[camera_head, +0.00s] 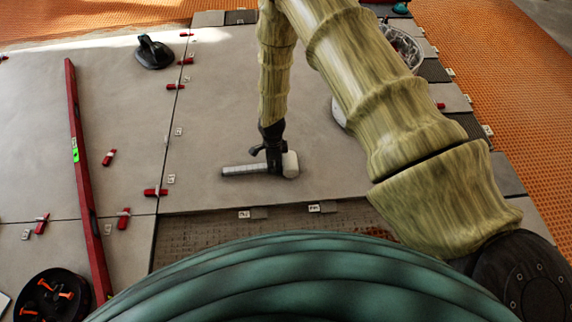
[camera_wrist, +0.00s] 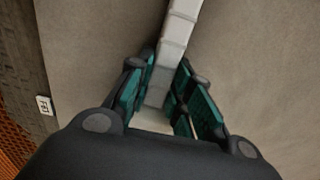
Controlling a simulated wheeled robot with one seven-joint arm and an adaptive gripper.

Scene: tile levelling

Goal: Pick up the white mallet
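The white mallet (camera_head: 245,170) lies on its side on a large grey tile in the head view. Its pale grey, ribbed handle points left and its white head (camera_head: 291,164) is at the right. My gripper (camera_head: 273,168) reaches down over the handle close to the head. In the wrist view the handle (camera_wrist: 178,30) runs between the teal finger pads of my gripper (camera_wrist: 165,82). Both pads appear to press on its sides with no clear gap. The head is mostly hidden there behind the fingers and gripper body.
A long red level (camera_head: 83,170) lies across the tiles at the left. A black suction cup (camera_head: 154,52) stands at the back. Red clips (camera_head: 155,192) line the joints. A round black holder (camera_head: 50,297) is at front left. The tile around the mallet is clear.

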